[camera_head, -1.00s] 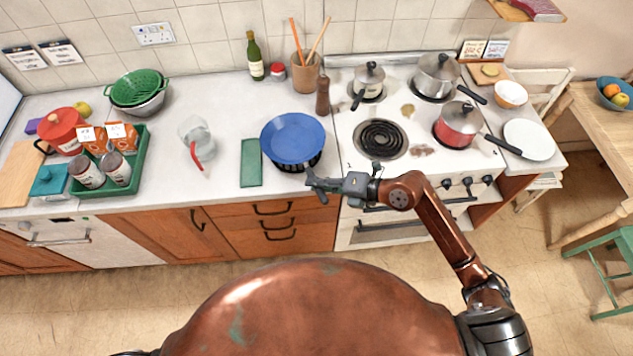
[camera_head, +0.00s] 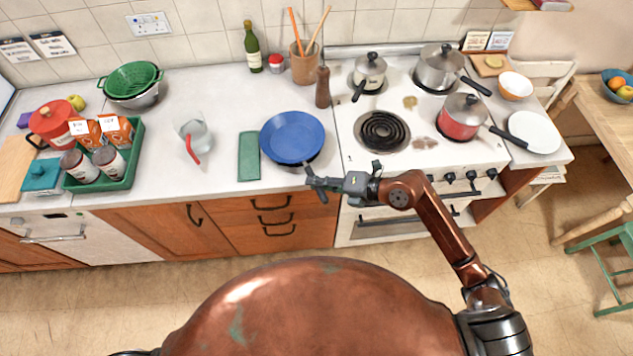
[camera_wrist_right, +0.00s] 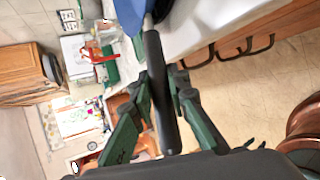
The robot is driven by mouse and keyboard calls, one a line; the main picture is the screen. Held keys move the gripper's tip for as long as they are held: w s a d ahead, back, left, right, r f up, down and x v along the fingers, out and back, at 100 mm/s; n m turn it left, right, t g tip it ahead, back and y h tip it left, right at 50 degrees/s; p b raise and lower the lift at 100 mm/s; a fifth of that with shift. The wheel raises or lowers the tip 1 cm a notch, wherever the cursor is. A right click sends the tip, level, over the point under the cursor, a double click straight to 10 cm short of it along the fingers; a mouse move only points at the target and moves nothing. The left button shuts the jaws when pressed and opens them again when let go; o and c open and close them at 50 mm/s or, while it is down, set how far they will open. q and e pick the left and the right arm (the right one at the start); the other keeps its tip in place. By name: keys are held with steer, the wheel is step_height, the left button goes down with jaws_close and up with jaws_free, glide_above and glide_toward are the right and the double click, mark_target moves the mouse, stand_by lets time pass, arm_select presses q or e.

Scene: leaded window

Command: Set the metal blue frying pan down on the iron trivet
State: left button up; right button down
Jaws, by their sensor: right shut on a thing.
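The blue frying pan (camera_head: 292,137) is level at the front of the counter, left of the stove. Its dark handle (camera_wrist_right: 158,85) points toward me. My right gripper (camera_head: 318,184) is shut on this handle, in front of the counter edge; the wrist view shows the handle between the green fingers (camera_wrist_right: 160,110). The iron trivet is hidden under the pan, apart from perhaps a dark sliver at the pan's front right rim. I cannot tell whether the pan touches it. My left gripper is not in view.
A green cloth or board (camera_head: 249,156) lies just left of the pan. A glass jug (camera_head: 194,135) with a red handle stands farther left. A pepper mill (camera_head: 323,87) is behind right. The stove (camera_head: 360,160) with a bare coil burner (camera_head: 383,131) is to the right.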

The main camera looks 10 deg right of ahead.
steer(key=shift+f, duration=0.55)
stand_by(0.4)
steer(key=c, duration=1.8)
jaws_free()
steer(key=shift+o, duration=0.2)
steer(key=shift+f, duration=0.1)
steer(key=v, duration=1.2)
steer(key=shift+r, duration=0.25)
